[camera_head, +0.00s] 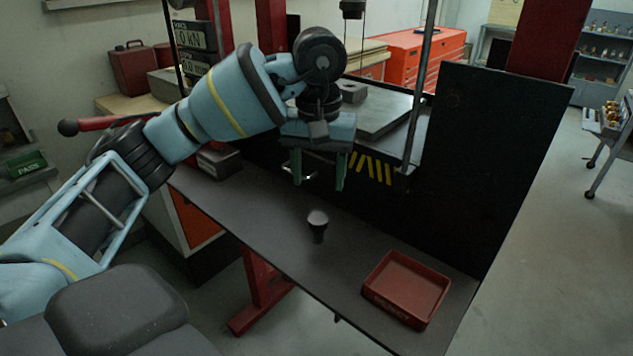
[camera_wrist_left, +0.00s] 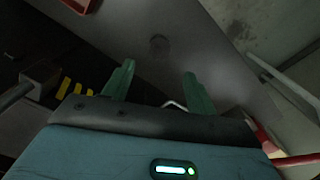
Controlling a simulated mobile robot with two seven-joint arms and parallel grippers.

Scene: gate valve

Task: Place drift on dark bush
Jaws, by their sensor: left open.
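My left gripper (camera_head: 318,180) is open over the dark bench (camera_head: 245,205), with its two green fingers pointing down and apart. A small dark upright piece with a paler rounded top (camera_head: 318,222) stands on the bench, nearer the front than the fingers and apart from them. I cannot tell whether it is the drift, the bush or both together. In the left wrist view a faint dark round shape (camera_wrist_left: 158,43) lies beyond the open fingers (camera_wrist_left: 159,73). A small shiny piece (camera_wrist_left: 174,104) shows near the finger bases; I cannot tell what it is. My right gripper is out of view.
A red tray (camera_head: 407,288) lies at the right end of the bench. The red-framed press with its grey plate (camera_head: 375,115) and a black panel (camera_head: 490,150) stand behind the bench. The bench between the upright piece and the tray is clear.

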